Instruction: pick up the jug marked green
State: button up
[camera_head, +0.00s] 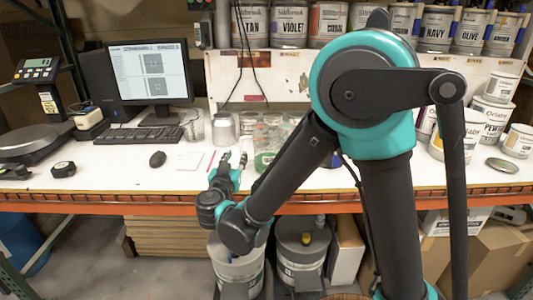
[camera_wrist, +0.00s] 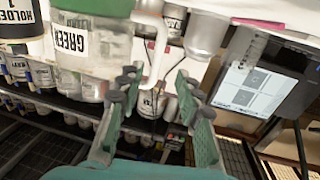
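The jug marked green (camera_wrist: 90,45) is at the upper left of the wrist view, with a white label reading GREEN, a green part and a pale handle (camera_wrist: 157,48). In the head view the jug (camera_head: 264,161) shows as a green patch on the bench, partly hidden by my arm. In the head view my gripper (camera_head: 234,160) is just left of the jug.
A grey metal can (camera_wrist: 206,36) and a clear cup (camera_wrist: 240,62) stand beside the jug. The monitor (camera_head: 150,73), keyboard (camera_head: 138,135) and scale (camera_head: 32,140) are on the left. Labelled paint cans (camera_head: 290,25) line the shelf. The bench before the keyboard is mostly clear.

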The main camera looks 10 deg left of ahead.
aim_at(241, 148)
jog(key=shift+w+r, duration=0.1)
jog(key=shift+w, duration=2.9)
grip_shut()
